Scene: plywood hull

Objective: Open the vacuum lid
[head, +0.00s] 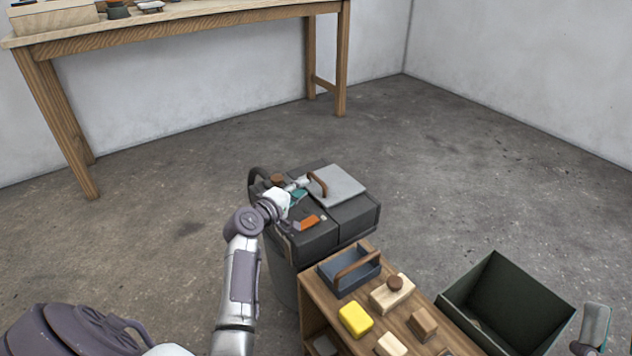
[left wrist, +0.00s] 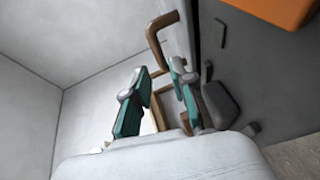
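The vacuum (head: 345,222) is a dark grey box-shaped machine on the floor. Its light grey lid (head: 345,188) lies flat on top and looks shut. A brown curved handle (head: 317,182) stands on the lid's left side; it also shows in the left wrist view (left wrist: 154,36). My left gripper (head: 303,186) is at the lid's left edge, close to the handle. In the left wrist view its teal fingers are apart with a gap between them (left wrist: 160,85), and the handle is just beyond the tips. I cannot tell whether they touch. Part of my right gripper (head: 592,328) shows at the lower right edge.
An orange part (head: 306,223) lies on the vacuum's top. A wooden shelf (head: 315,287) in front carries a blue-grey caddy (head: 338,285), a yellow block (head: 355,319) and wooden blocks. A dark green open bin (head: 550,318) stands right. A workbench (head: 200,28) stands behind; floor between is clear.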

